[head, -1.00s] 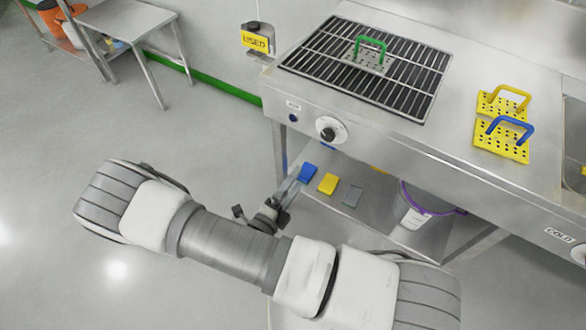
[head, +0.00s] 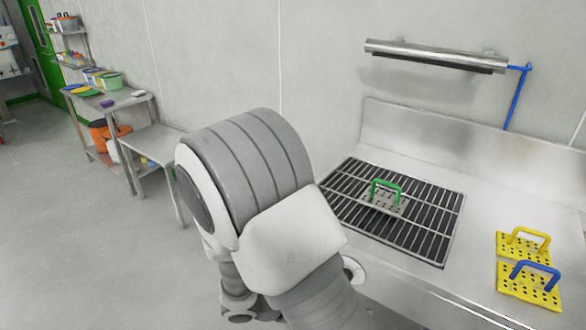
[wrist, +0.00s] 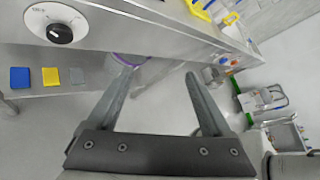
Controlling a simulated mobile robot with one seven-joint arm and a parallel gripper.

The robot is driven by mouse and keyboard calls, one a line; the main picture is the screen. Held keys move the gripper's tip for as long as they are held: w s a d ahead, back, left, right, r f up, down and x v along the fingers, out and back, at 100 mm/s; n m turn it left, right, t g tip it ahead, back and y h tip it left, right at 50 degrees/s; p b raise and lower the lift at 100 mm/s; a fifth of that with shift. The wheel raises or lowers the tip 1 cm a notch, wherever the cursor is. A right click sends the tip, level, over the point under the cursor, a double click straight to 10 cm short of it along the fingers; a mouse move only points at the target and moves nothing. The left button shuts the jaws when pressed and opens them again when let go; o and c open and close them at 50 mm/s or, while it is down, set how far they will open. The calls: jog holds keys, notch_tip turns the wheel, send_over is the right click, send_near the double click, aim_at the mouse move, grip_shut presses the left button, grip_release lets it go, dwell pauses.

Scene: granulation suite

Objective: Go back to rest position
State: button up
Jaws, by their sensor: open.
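In the wrist view my gripper (wrist: 160,95) is open, with its two fingers apart and nothing between them. It is in front of the steel counter, near the lower shelf. In the head view my arm rises large in the middle and hides part of the counter's front; the gripper's fingers do not show there.
A steel counter carries a black grill grate (head: 428,228) with a green-handled plate (head: 383,199) on it. Two yellow perforated plates, one yellow-handled (head: 515,247) and one blue-handled (head: 518,285), lie at right. Blue (wrist: 20,77) and yellow (wrist: 50,76) pads lie on the lower shelf. Floor (head: 110,235) at left is clear.

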jog(key=s+d+r+m+t+y, duration=0.1)
jog(key=s+r+m+y, duration=0.2)
jog(key=r+m, duration=0.5)
jog(key=s+d+r+m+y+p, duration=0.1)
jog(key=s+r+m+y, duration=0.2)
jog(key=r+m+y, duration=0.2)
jog(key=s+d+r+m+t+y+p, duration=0.1)
jog(key=s+r+m+y, duration=0.2)
jog(key=r+m, duration=0.8)
jog(key=shift+s+r+m+t+y, duration=0.15)
jog(key=shift+s+m+t+y, duration=0.2)
jog(key=shift+m+y, duration=1)
jog(key=shift+m+h, duration=0.45)
